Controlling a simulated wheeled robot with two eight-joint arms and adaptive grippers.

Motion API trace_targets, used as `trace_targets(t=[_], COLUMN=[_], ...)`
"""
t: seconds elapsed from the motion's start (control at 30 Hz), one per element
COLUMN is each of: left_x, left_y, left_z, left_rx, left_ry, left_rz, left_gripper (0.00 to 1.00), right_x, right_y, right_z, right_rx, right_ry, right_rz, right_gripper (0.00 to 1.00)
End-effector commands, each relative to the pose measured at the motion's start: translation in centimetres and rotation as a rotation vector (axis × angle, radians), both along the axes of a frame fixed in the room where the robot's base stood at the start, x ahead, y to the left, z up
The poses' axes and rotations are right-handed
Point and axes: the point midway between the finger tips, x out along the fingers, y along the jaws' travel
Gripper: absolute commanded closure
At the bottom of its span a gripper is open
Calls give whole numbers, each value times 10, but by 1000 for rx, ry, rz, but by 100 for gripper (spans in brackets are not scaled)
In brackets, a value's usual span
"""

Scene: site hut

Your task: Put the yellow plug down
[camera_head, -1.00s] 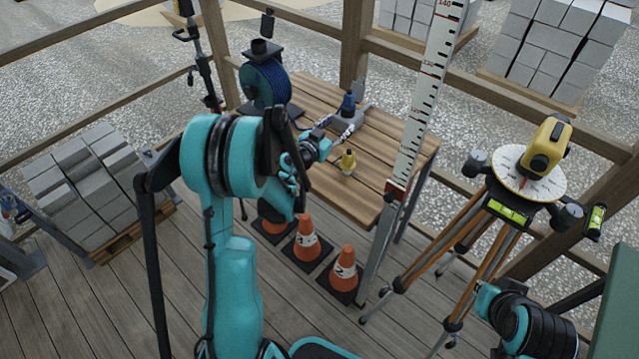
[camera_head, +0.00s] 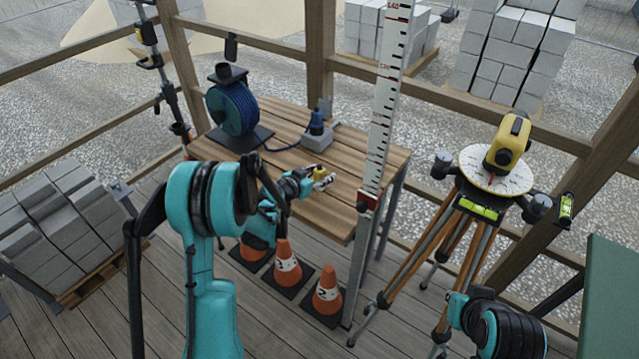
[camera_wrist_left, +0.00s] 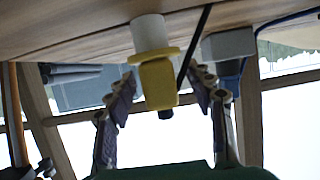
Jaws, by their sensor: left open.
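The yellow plug (camera_head: 319,171) stands upright on the wooden table (camera_head: 333,222), near its front right part. My left gripper (camera_head: 322,181) is at the plug, low over the tabletop. In the left wrist view, where the table shows at the top, the plug (camera_wrist_left: 158,86) has a yellow body and a white end against the wood. The two fingers of the left gripper (camera_wrist_left: 170,80) are spread on either side of it. A gap shows on the right; contact on the left is hard to tell. My right gripper is not in view.
A blue plug stands in a grey socket box (camera_head: 317,136) behind the yellow plug, beside a blue cable reel (camera_head: 232,108). A levelling staff (camera_head: 385,110) rises at the table's right edge. Traffic cones (camera_head: 327,292) stand below, and a tripod level (camera_head: 508,142) stands to the right.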

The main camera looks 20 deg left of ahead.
Motion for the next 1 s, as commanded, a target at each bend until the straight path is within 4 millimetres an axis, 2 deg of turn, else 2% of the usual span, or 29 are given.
trace_targets(t=[0.1, 0.13, 0.3, 0.33, 0.73, 0.87, 1.0], left_x=[-1, -1, -1, -1, -1, -1, -1], left_y=[0, 0, 0, 0, 0, 0, 0], left_z=[1, 1, 1, 1, 7, 21, 48], left_rx=[0, 0, 0, 0, 0, 0, 0], left_ry=[0, 0, 0, 0, -1, -1, 0], left_rz=[0, 0, 0, 0, 0, 0, 0], left_gripper=[47, 52, 97, 100, 100, 100, 100], right_x=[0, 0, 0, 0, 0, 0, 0], right_y=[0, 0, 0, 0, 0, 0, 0], right_z=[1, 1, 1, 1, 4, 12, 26], right_rx=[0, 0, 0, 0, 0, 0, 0], right_ry=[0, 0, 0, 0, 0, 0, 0], right_rz=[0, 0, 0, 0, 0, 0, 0], right_gripper=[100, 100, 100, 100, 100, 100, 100])
